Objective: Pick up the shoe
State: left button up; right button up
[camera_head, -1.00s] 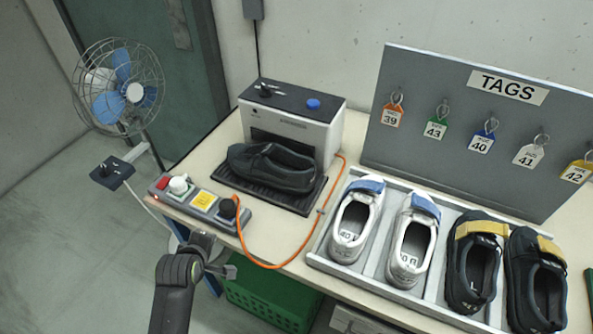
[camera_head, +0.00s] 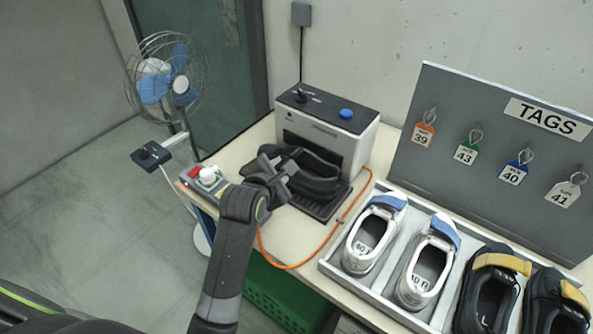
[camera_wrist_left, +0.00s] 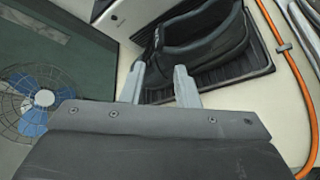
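A black shoe (camera_head: 316,172) sits on the dark ridged plate (camera_head: 322,206) in front of a white and black machine. My left gripper (camera_head: 274,170) is at the shoe's left end in the head view and covers part of it. In the left wrist view the shoe (camera_wrist_left: 205,35) lies just beyond the two fingers (camera_wrist_left: 160,85), which are apart with a gap between them. Nothing shows clearly between the fingers; whether a finger touches the shoe I cannot tell. My right gripper is not in view.
The machine (camera_head: 340,135) stands behind the shoe. An orange cable (camera_head: 350,208) runs right of the plate. A tray (camera_head: 332,266) with white and black shoes is at right, below a tag board (camera_head: 450,130). A switch box (camera_head: 195,177) and fan (camera_head: 165,85) are at left.

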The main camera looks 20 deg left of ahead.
pick_arm(q)
jog(key=p, duration=0.1)
send_near(295, 154)
jog(key=x, duration=0.4)
jog(key=shift+w+d+f, duration=0.1)
jog(key=shift+w+f, duration=0.05)
jog(key=shift+w, duration=0.15)
jog(key=shift+w+f+p, duration=0.1)
jog(key=shift+w+p, duration=0.25)
jog(key=shift+w, duration=0.05)
jog(key=shift+p+x, duration=0.5)
jog(key=shift+x, duration=1.65)
jog(key=shift+s+f, duration=0.1)
grip_shut()
